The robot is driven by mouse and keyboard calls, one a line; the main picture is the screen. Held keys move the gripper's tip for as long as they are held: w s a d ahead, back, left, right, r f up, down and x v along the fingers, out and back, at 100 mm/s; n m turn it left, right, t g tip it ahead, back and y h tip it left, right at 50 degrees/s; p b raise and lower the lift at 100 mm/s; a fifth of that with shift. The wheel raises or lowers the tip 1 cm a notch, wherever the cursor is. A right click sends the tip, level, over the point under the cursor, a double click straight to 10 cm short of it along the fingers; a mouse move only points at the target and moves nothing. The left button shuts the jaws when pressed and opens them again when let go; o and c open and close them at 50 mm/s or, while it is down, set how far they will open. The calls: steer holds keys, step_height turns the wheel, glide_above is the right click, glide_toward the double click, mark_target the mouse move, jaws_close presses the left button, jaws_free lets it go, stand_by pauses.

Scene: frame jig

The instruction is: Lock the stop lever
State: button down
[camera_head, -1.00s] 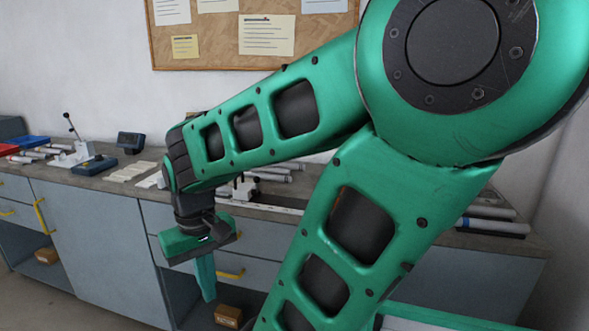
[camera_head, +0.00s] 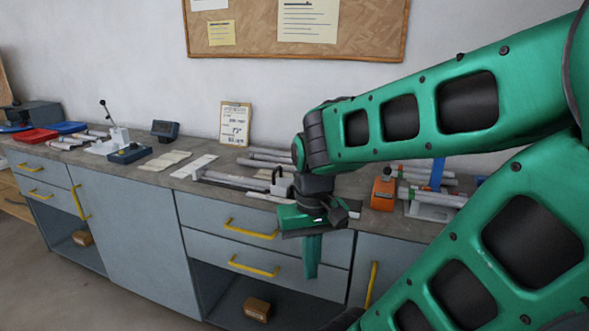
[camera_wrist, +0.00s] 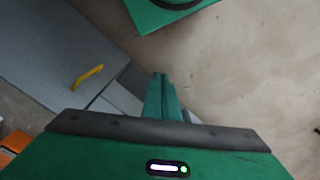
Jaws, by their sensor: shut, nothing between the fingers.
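My gripper (camera_head: 311,272) hangs in front of the workbench, fingers pointing down and pressed together, with nothing in them. In the wrist view its closed fingers (camera_wrist: 160,90) are over the floor and drawer fronts. On the bench just behind my gripper, a small light block with a dark handle (camera_head: 278,182) stands by a long rail, partly covered by my wrist. Further left, a white stand carries an upright thin lever with a black knob (camera_head: 109,118). I cannot tell from these frames which of these is the stop lever, or its lock state. My gripper touches neither.
The grey bench top (camera_head: 225,172) holds several pale tubes, a price card (camera_head: 235,123), a dark display box (camera_head: 165,130) and an orange device (camera_head: 384,190). Yellow drawer handles (camera_head: 254,265) stick out of the bench front. Floor in front is clear.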

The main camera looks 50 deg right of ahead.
steer(key=w+d+r+m+t+h, duration=0.2)
steer(key=w+d+r, duration=0.6)
steer(key=w+d, duration=0.45)
steer(key=w+d+r+m+t+h, duration=0.1)
steer(key=w+d+r+h, duration=0.1)
steer(key=w+d+r, duration=0.8)
steer(key=shift+h, duration=0.3)
steer(key=shift+w+a+f+x, duration=0.15)
steer(key=shift+a+x, duration=0.25)
steer(key=shift+x, duration=1.45)
steer(key=shift+a+f+x, duration=0.15)
steer(key=shift+a+x, duration=0.2)
steer(key=shift+x, duration=1.5)
steer(key=shift+w+a+f+x, duration=0.1)
steer(key=shift+a+x, duration=0.3)
steer(key=shift+x, duration=1.45)
